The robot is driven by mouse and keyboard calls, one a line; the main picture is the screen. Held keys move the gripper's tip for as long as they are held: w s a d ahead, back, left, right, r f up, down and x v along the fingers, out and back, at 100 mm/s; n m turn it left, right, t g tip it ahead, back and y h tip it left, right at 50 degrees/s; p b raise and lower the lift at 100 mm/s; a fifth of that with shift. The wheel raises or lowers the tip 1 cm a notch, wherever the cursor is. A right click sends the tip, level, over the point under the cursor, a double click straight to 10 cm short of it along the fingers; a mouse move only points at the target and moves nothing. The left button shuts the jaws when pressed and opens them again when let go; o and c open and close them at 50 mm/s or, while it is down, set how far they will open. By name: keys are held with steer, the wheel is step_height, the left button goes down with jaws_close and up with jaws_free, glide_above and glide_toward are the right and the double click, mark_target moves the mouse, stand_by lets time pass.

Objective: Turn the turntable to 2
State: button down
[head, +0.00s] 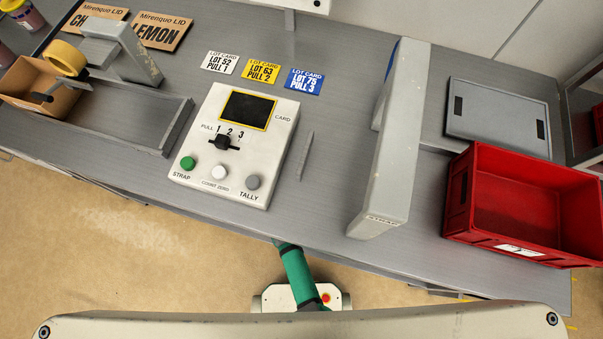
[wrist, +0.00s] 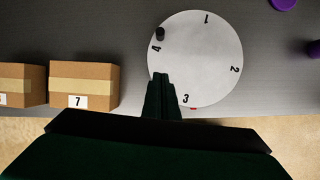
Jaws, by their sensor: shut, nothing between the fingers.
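The turntable (wrist: 205,60) is a pale round disc in the wrist view, marked 1, 2, 3 and 4 near its rim. The 1 is at the top, the 2 at the right, the 3 at the bottom and the 4 at the left. A black upright peg (wrist: 160,34) stands on it beside the 4. A small red mark (wrist: 194,108) shows at the rim below the 3, partly hidden. My gripper (wrist: 161,76) is shut and empty, over the disc's lower left, below the peg in the picture; contact cannot be told. The head view does not show the turntable or my gripper.
Cardboard boxes (wrist: 84,84) stand left of the turntable. A purple disc (wrist: 284,4) lies at the top right. In the head view, a control box (head: 235,145), a grey arch (head: 392,140) and a red crate (head: 525,205) stand on the grey bench.

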steer(key=shift+n, duration=0.6)
steer(key=x, duration=1)
steer(key=shift+w+a+f, duration=0.2)
steer(key=shift+w+f, duration=0.05)
steer(key=shift+w, duration=0.15)
steer(key=w, duration=0.1)
steer(key=w+d, duration=0.1)
steer(key=w, duration=0.1)
steer(key=shift+d+f, duration=0.1)
steer(key=shift+d, duration=0.05)
steer(key=shift+w+d, duration=0.15)
steer(key=shift+w, duration=0.15)
steer(key=shift+w, duration=0.15)
